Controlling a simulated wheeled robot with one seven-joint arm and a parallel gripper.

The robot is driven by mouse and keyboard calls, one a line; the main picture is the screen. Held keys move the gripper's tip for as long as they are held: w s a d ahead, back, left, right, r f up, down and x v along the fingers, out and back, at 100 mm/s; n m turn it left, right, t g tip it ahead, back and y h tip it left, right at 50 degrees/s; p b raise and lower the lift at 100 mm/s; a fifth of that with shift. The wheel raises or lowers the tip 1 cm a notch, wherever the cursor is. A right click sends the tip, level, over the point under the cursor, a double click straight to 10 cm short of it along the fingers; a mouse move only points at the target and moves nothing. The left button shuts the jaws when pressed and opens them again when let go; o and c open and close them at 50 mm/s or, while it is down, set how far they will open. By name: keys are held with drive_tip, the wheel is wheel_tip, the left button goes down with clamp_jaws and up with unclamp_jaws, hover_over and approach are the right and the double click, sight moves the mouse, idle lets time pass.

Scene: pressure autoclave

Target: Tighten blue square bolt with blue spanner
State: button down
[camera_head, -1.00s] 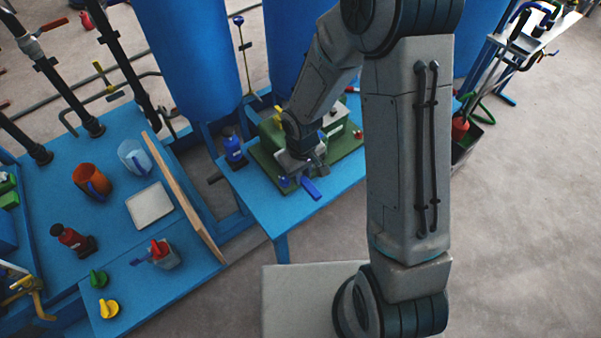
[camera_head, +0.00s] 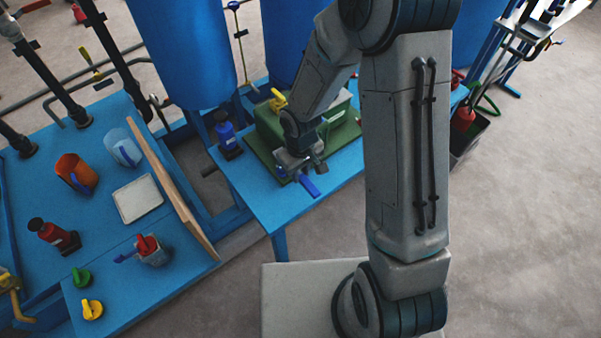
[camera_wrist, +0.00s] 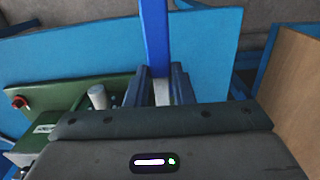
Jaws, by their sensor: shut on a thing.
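The blue spanner (camera_head: 309,186) sticks out from my gripper (camera_head: 300,170) towards the front edge of the blue table. My gripper is shut on the spanner, low over the front of the green base plate. In the wrist view, the spanner (camera_wrist: 155,40) rises as a straight blue bar from between the fingers of my gripper (camera_wrist: 160,88). A small blue piece (camera_head: 281,172) shows just left of my gripper and may be the blue square bolt. My gripper covers the area beside it, so I cannot tell whether the spanner touches it.
A green box (camera_head: 268,123) with a yellow handle (camera_head: 277,99) stands behind my gripper. A blue bottle (camera_head: 227,135) stands to its left. A grey post (camera_wrist: 98,97) is close to the fingers. A wooden board (camera_head: 172,188) edges the left table, which holds cups and bottles.

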sight(301, 175)
idle(0.4)
wheel_tip(301, 175, down, 6)
drive_tip(key=b, duration=0.5)
drive_tip(key=shift+r+b, duration=0.1)
drive_tip(key=shift+b, duration=0.2)
drive_tip(key=shift+f+b, duration=1.3)
drive_tip(key=shift+b, duration=0.15)
idle(1.5)
drive_tip(key=c, duration=1.2)
unclamp_jaws()
drive_tip(key=shift+r, duration=0.1)
drive_tip(key=shift+o, duration=0.2)
drive_tip(key=shift+s, duration=0.1)
drive_tip(key=shift+r, duration=0.1)
wheel_tip(301, 175, up, 14)
drive_tip(key=shift+f+p, duration=0.2)
drive_tip(key=shift+p, duration=0.55)
